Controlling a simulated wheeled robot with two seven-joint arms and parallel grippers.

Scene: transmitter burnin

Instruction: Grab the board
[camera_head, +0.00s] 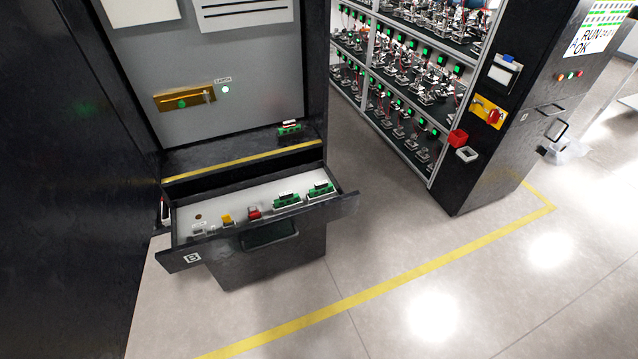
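Two green boards lie in the open drawer's right part: one board (287,200) and, to its right, another board (320,189). A third green board (289,128) sits on the dark ledge above the drawer, at its right end. The open drawer (240,190) has a light floor and a label B on its front. Neither of my grippers shows in the head view, and nothing is seen holding any board.
The drawer also holds a red item (254,212), a yellow item (227,220) and a pale item (199,229). A brass latch (184,98) is on the grey panel above. A rack (405,95) of devices stands behind. Floor at front right is clear, crossed by a yellow line (400,275).

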